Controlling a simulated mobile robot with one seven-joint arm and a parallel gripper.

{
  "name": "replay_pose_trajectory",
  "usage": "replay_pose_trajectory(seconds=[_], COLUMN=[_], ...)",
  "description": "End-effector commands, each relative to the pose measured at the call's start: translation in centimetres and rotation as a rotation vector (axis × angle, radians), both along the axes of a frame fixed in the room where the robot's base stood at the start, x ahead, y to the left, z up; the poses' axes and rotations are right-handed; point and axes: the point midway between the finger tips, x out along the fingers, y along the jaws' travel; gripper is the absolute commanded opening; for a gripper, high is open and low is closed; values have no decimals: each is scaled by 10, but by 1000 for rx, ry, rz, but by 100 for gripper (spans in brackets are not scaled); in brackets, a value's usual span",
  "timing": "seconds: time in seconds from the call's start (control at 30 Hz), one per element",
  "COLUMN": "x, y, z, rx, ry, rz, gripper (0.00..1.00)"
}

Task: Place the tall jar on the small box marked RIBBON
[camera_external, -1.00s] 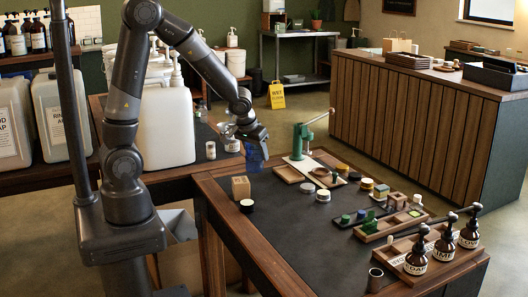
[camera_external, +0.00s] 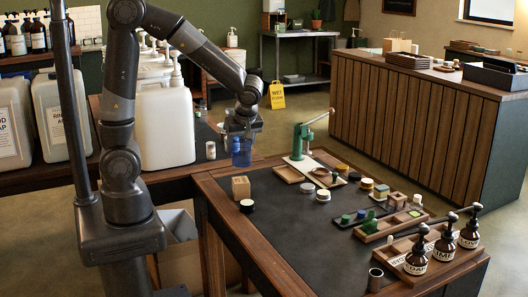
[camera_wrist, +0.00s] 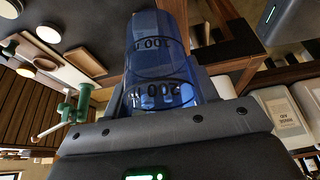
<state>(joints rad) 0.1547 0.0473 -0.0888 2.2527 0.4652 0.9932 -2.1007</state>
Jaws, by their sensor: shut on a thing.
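My gripper (camera_external: 240,137) is shut on a tall, see-through blue jar (camera_external: 241,156), which hangs upright below it, just beyond the far left end of the dark-topped workbench (camera_external: 300,225). In the wrist view the blue jar (camera_wrist: 160,62) sits between the fingers and shows dark printed marks. A small wooden box (camera_external: 240,187) stands on the bench's left end, nearer the camera than the jar. I cannot read any RIBBON mark on it, so I cannot tell whether it is the named box.
A dark round pot with a pale lid (camera_external: 247,205) stands close to the wooden box. A green press (camera_external: 302,142), trays and small tins line the far and right sides. Pump bottles (camera_external: 416,258) stand at front right. The bench's middle is clear.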

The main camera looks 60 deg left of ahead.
Motion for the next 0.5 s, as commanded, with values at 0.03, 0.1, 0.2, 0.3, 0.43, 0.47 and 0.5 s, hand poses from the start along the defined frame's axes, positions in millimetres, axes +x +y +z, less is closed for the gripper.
replay_pose_trajectory(seconds=[0.03, 0.1, 0.2, 0.3, 0.43, 0.47, 0.5], x=[2, 7, 15, 23, 31, 33, 34], y=[9, 23, 45, 66, 89, 92, 96], z=[-5, -14, -29, -42, -57, -59, -61], rx=[1, 2, 1, 0, 0, 0, 0], ry=[4, 4, 4, 4, 4, 3, 2], rz=[9, 10, 9, 8, 7, 5, 4], gripper=[24, 24, 24, 24, 24, 24, 24])
